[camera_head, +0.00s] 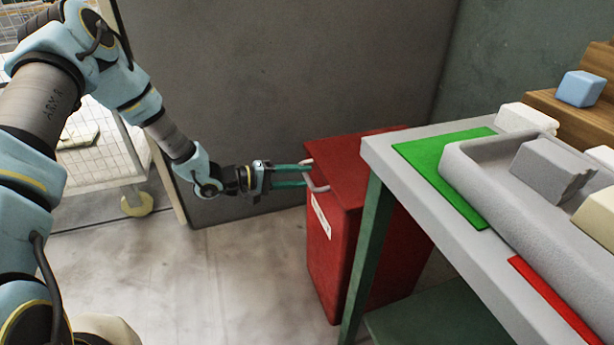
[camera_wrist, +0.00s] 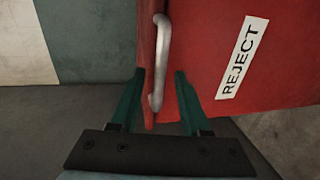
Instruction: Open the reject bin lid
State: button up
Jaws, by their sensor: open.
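The red reject bin (camera_head: 330,252) stands on the floor beside the table, its lid (camera_head: 375,150) lying shut on top. A pale bar handle (camera_head: 312,168) sticks out from the lid's front edge. My gripper (camera_head: 308,175) is at the handle, fingers open. In the wrist view the handle (camera_wrist: 160,65) runs between the two green fingertips (camera_wrist: 158,74), with gaps on both sides. The bin's front (camera_wrist: 205,60) carries a white REJECT label (camera_wrist: 242,58).
The grey table (camera_head: 375,150) overlaps the bin's right side, with a green leg (camera_head: 362,262) close in front. On it are a green mat (camera_head: 425,160), a red mat (camera_head: 550,295) and a grey tray (camera_head: 470,175) holding blocks. A wheeled wire cart (camera_head: 105,165) stands at left. Floor left of the bin is clear.

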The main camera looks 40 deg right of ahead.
jog(key=shift+x, duration=1.1)
grip_shut()
dwell(0.7)
